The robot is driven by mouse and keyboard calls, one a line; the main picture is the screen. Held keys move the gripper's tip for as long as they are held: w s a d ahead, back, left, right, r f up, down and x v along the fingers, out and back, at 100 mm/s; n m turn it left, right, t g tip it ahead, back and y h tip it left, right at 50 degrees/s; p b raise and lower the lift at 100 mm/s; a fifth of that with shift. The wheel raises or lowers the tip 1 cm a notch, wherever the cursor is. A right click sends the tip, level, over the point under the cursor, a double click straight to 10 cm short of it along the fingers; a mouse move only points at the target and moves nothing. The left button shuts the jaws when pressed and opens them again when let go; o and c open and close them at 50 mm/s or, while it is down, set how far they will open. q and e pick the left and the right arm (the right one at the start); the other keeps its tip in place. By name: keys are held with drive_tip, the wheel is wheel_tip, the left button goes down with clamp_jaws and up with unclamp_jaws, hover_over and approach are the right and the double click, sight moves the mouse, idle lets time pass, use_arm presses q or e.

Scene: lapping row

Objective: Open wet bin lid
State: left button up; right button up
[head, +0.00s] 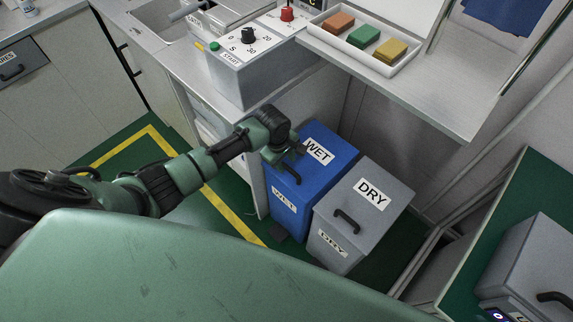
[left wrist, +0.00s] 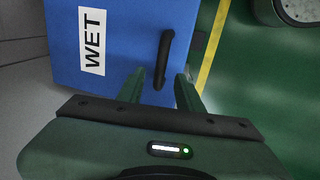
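The blue wet bin (head: 291,208) stands under the counter, with its flat lid (head: 333,170) shut. The lid bears a white WET label and a black bar handle (head: 294,174) near its front edge. My left gripper (head: 286,156) is over the lid's left part, close to the handle. The handle (left wrist: 165,58) lies just ahead, roughly in line with the gap. I cannot tell whether a finger touches the lid. My right gripper is not in view.
The grey dry bin (head: 345,225) stands close on the right, its lid shut. A control box (head: 245,75) and a tray of coloured blocks (head: 338,47) are on the counter above. Yellow tape (head: 232,215) marks the green floor at left.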

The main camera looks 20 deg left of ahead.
use_arm(q)
drive_tip(key=shift+w+d+f, duration=0.1)
drive_tip(key=shift+w+f, duration=0.05)
drive_tip(key=shift+f, duration=0.5)
drive_tip(key=shift+w+f, duration=0.1)
drive_tip(key=shift+f, duration=0.5)
clamp_jaws()
idle(0.5)
